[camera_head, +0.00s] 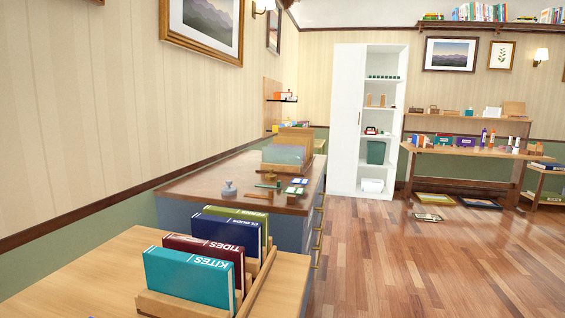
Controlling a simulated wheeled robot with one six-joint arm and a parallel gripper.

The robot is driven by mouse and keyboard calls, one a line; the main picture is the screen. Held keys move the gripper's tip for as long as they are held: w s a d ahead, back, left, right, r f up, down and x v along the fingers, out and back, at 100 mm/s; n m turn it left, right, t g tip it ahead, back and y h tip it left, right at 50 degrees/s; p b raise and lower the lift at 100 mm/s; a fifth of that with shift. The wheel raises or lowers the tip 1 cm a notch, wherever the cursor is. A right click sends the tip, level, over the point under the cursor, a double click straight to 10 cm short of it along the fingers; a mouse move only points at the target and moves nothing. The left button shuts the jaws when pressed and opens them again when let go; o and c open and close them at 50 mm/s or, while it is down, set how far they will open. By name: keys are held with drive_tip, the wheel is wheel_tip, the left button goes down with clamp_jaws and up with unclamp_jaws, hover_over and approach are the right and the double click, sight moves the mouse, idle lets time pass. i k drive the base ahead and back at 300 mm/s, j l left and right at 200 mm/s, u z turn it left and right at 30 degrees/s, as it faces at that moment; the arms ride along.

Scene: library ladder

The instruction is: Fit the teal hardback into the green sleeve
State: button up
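A teal hardback (190,277) marked KITES stands upright at the near end of a wooden rack (165,305) on the light wood table. My gripper is not in view, so I cannot tell its state or how it lies to the book. I cannot clearly pick out a green sleeve. An upright set of pastel pieces (283,154), partly greenish, stands on the dark-topped cabinet behind the rack; I cannot tell whether it is the sleeve.
A maroon TIDES book (205,250), a navy book (226,229) and an olive-green book (240,213) stand behind the teal one. The dark-topped cabinet (195,182) holds small items. A white shelf unit (345,120) stands farther back.

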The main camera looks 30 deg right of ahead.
sight(292, 157)
drive_tip(key=i+l+u, duration=0.1)
drive_tip(key=l, duration=0.25)
drive_tip(key=i+l+u, duration=0.1)
drive_tip(key=l, duration=0.3)
drive_tip(key=i+l+u, duration=0.1)
drive_tip(key=l, duration=0.3)
drive_tip(key=i, duration=0.1)
